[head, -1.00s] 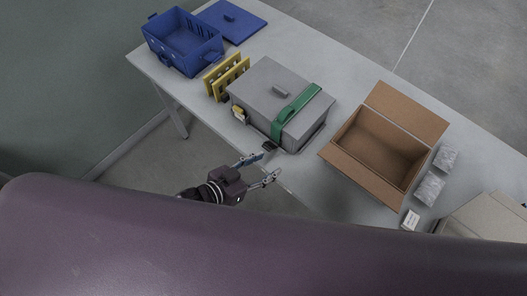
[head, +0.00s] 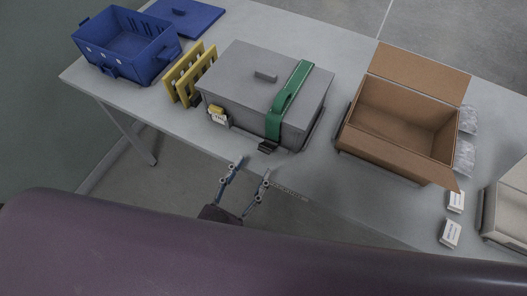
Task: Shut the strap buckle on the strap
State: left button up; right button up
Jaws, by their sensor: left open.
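A green strap (head: 291,95) runs over the lid and down the front of a grey lidded box (head: 250,90) on the table. A dark strap buckle (head: 267,147) sits at the strap's lower end, by the table's front edge. Whether it is open or shut is too small to tell. My left gripper (head: 248,171) is open and empty, its two fingers apart, just in front of the table edge and below the buckle in the picture. It appears apart from the buckle. My right gripper is not in view.
A blue crate (head: 122,61) and its blue lid (head: 184,14) lie at the far left, beside a yellow rack (head: 187,75). An open cardboard box (head: 372,141) stands right of the grey box. Small white boxes (head: 449,233) and clear bags (head: 466,120) lie at the right.

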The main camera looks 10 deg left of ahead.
aim_at(264, 152)
pick_arm(q)
jog(key=x, duration=0.6)
jog(key=shift+w+d+p, duration=0.1)
jog(key=shift+w+p, duration=0.15)
jog(key=shift+p, duration=0.05)
